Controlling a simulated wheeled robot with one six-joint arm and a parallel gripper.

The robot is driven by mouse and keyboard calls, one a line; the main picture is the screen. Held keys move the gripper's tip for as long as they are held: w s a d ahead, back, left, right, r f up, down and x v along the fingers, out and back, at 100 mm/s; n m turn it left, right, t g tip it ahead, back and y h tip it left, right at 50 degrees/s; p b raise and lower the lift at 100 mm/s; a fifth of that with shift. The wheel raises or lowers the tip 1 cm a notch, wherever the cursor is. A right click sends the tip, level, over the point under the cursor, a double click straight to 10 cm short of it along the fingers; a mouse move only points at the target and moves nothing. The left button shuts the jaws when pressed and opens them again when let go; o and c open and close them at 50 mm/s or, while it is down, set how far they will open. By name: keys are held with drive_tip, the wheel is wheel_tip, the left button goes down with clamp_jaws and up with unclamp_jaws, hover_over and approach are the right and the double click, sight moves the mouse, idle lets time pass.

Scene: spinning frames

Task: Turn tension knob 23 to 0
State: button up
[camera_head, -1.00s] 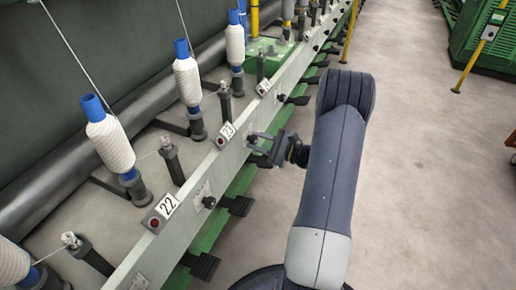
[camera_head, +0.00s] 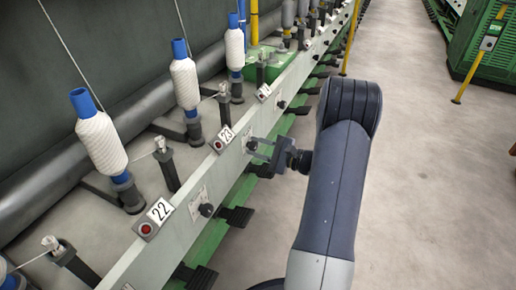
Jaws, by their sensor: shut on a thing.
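The tension knob of position 23 (camera_head: 251,146) is a small dark knob on the pale rail, just right of the number plate 23 (camera_head: 227,135). My gripper (camera_head: 259,148) reaches it from the right, with its fingers around the knob and shut on it. The fingers partly hide the knob, and its pointer and scale are too small to read.
The number plate 22 (camera_head: 160,211) and its dark knob (camera_head: 206,210) are nearer on the same rail. Yarn bobbins (camera_head: 185,83) stand behind the rail. Dark pedals (camera_head: 237,216) stick out below it. The floor (camera_head: 430,190) to the right is clear.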

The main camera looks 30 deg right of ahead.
drive_tip(key=o, duration=1)
drive_tip(key=shift+c, duration=0.2)
drive_tip(key=shift+s, duration=0.1)
drive_tip(key=p+v, duration=0.2)
drive_tip(key=v, duration=0.8)
drive_tip(key=shift+s+d, duration=0.25)
drive_tip(key=b+x, duration=0.2)
drive_tip(key=x, duration=0.8)
drive_tip(key=shift+w+a, duration=0.25)
drive_tip(key=shift+w, duration=0.05)
